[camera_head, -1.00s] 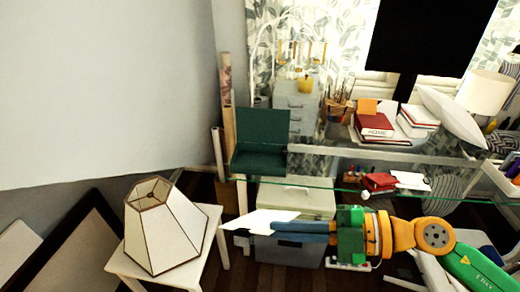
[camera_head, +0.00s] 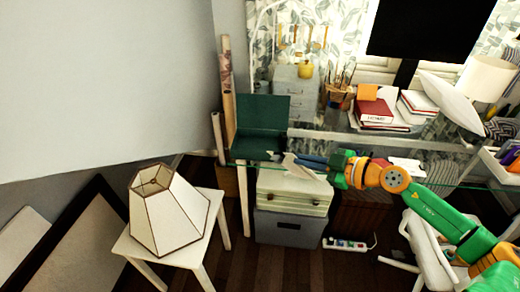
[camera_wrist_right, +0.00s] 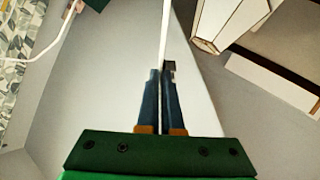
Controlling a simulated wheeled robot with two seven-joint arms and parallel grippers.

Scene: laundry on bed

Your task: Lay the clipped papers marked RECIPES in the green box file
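The green box file (camera_head: 262,110) stands open on the glass desk, with its lid upright at the back and its tray (camera_head: 258,146) in front. My right gripper (camera_head: 299,160) is just right of the tray, near the desk's front edge. Its blue fingers are closed on white papers (camera_head: 306,172), which hang below the fingertips. In the right wrist view, the papers (camera_wrist_right: 200,108) run between the two fingers (camera_wrist_right: 162,90), seen nearly edge-on. My left gripper is out of view.
A lampshade (camera_head: 168,210) sits on a white side table (camera_head: 200,236) at the left. Below the desk are a pale case on a grey box (camera_head: 290,230) and a power strip (camera_head: 345,244). Red binders (camera_head: 373,112) and a white lamp (camera_head: 488,80) stand on the desk at the right.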

